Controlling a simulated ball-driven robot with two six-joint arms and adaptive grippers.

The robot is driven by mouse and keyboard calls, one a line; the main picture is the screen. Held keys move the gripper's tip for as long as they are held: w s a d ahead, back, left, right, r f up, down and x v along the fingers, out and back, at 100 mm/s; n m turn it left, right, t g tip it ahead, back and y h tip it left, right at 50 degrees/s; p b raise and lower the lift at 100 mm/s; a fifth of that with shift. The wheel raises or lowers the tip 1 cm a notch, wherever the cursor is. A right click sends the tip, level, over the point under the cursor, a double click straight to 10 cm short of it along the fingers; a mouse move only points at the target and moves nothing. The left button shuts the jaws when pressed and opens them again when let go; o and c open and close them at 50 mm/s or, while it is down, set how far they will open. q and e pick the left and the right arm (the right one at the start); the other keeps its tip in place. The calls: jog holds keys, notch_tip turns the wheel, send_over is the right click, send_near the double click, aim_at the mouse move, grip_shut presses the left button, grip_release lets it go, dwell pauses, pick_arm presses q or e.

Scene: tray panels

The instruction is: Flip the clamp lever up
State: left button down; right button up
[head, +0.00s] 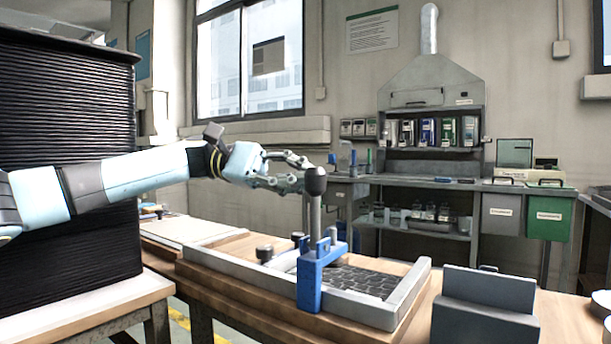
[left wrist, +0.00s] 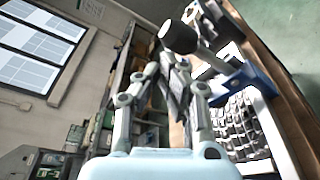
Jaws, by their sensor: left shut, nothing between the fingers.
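The clamp lever (head: 315,212) is a grey rod with a black knob, standing upright from a blue clamp bracket (head: 310,280) on the near edge of a grey-framed tray (head: 372,312). In the left wrist view the black knob (left wrist: 180,37) and the lever's rod (left wrist: 219,62) show just beyond the fingers, with the blue bracket (left wrist: 250,78) to the right. My left gripper (head: 304,173) is shut and empty, beside the knob on its left. I cannot tell whether they touch. My right gripper is not in view.
The tray holds dark block-like pieces (head: 362,280) and sits on a wooden bench (head: 250,307). Black round knobs (head: 264,253) stand at its far left. A grey angled block (head: 488,290) stands to the right. A black ribbed stack (head: 70,160) rises at the left.

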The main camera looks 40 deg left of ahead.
pick_arm(q)
jog(key=f+v, duration=0.1)
jog(key=v, duration=0.5)
jog(key=shift+a+r, duration=0.45)
jog(key=shift+s, duration=0.1)
